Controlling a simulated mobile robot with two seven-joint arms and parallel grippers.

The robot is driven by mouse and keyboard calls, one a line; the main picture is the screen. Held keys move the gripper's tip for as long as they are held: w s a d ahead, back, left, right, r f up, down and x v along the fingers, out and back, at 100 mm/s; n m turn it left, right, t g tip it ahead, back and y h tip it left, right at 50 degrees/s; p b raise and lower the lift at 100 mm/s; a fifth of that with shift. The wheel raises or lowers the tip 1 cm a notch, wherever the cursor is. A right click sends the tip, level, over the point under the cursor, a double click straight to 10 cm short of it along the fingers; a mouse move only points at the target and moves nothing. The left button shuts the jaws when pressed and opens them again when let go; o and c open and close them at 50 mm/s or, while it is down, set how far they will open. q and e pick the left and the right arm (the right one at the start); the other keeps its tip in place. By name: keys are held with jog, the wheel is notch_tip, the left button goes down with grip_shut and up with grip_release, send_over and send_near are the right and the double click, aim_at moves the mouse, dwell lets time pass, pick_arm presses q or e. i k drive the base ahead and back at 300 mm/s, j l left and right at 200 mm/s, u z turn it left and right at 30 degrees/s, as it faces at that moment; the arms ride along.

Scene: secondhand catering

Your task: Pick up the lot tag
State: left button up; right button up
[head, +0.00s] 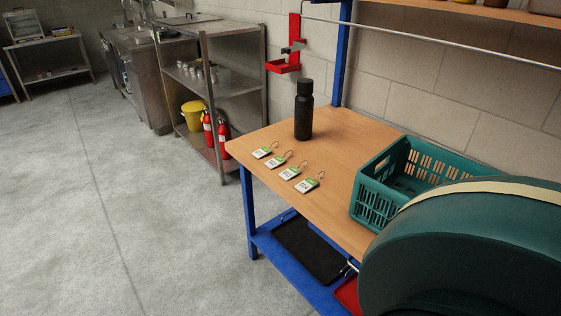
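Several lot tags lie flat on the wooden tabletop in a slanting row near its left front edge. Each is a small white card with a green strip and a wire loop. The farthest lot tag (262,153) is at the left, then a second lot tag (274,163) and a third lot tag (289,173). The nearest lot tag (306,186) lies at the right end of the row. Their printing is too small to read. Neither of my grippers is in view.
A black bottle (304,112) stands upright behind the tags. A green crate (376,201) sits to their right on the wooden table (335,215). A large dark teal rounded shape hides the lower right. Blue shelf (273,243) below holds a black tray (309,250). Floor left is clear.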

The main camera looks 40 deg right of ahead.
aim_at(307, 184)
jog(key=i, duration=1.65)
jog(key=i+z, duration=0.2)
jog(key=z, duration=0.25)
jog(key=i+j+z, duration=0.1)
jog(key=z, duration=0.3)
jog(key=i+j+z, duration=0.15)
jog(key=z, duration=0.3)
jog(key=i+j, duration=0.05)
jog(key=i, duration=0.05)
